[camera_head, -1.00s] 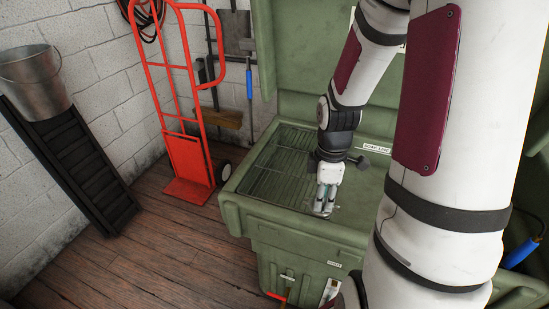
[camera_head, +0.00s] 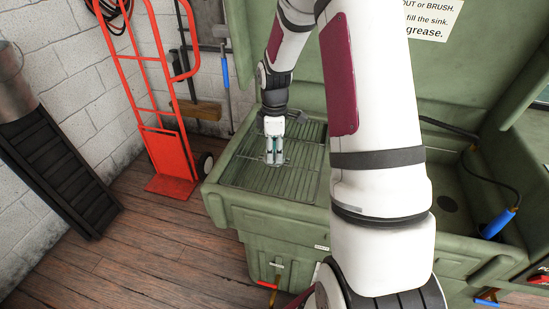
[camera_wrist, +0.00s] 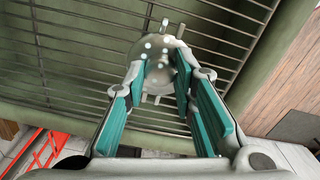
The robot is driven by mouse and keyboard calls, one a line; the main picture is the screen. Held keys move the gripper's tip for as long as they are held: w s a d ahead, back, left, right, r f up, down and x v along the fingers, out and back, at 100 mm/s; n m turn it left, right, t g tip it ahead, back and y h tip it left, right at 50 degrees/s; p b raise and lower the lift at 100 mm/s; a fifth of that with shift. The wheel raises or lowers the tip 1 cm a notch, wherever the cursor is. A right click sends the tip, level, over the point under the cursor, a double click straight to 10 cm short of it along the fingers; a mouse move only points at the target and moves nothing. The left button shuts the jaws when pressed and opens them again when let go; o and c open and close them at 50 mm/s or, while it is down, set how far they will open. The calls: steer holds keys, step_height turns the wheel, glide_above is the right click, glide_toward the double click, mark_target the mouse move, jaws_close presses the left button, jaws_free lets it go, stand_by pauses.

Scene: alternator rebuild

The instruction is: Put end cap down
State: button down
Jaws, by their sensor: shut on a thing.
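The end cap (camera_wrist: 168,50) is a pale grey metal disc with round holes and small lugs on its rim. It shows in the wrist view at the tips of my gripper (camera_wrist: 160,76), whose teal-padded fingers are shut on it. Behind it lie the bars of a wire rack (camera_wrist: 80,52). In the head view my gripper (camera_head: 274,160) points down over the rack (camera_head: 300,184), and the end cap is too small to make out clearly. I cannot tell whether the cap touches the bars.
The rack lies in the left part of a green washer sink (camera_head: 225,196) with raised edges. The rack's visible bars are otherwise clear. A blue-handled brush (camera_head: 497,223) on a hose is at the right. A red hand truck (camera_head: 168,160) stands left of the sink.

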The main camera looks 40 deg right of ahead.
steer(key=shift+f, duration=1.35)
steer(key=shift+f, duration=0.1)
steer(key=c, duration=1.3)
jaws_free()
steer(key=shift+c, duration=0.2)
